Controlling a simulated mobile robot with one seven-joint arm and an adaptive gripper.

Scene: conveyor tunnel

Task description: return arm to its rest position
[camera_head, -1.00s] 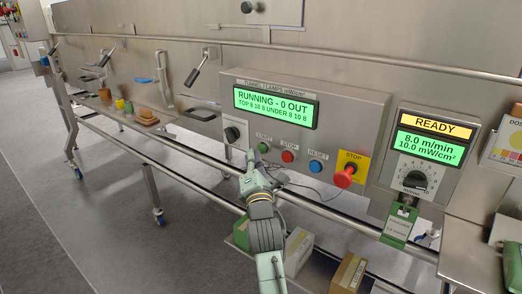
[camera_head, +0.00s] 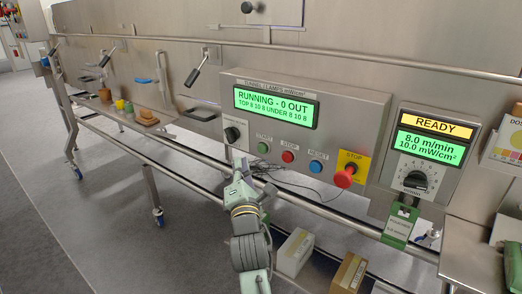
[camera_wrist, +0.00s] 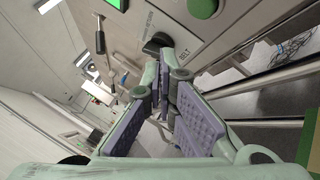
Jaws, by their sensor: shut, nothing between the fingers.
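My gripper (camera_head: 239,168) is shut and empty in the head view, just below the lower left of the tunnel control panel (camera_head: 347,112). A small gap seems to separate it from the panel, though the exact distance is hard to tell. In the wrist view, my gripper's purple-padded fingers (camera_wrist: 166,78) are close together with nothing between them. Beyond their tips are a black selector knob (camera_wrist: 157,42) and a green button (camera_wrist: 202,8). My arm comes up from the bottom of the head view and hides part of the floor and lower rail.
A steel rail (camera_head: 330,213) runs below the panel, with loose dark cables beside my gripper. Cardboard boxes (camera_head: 295,252) stand low to the right of my arm. A red stop button (camera_head: 344,176) sticks out at right. Open grey floor (camera_head: 100,215) lies left.

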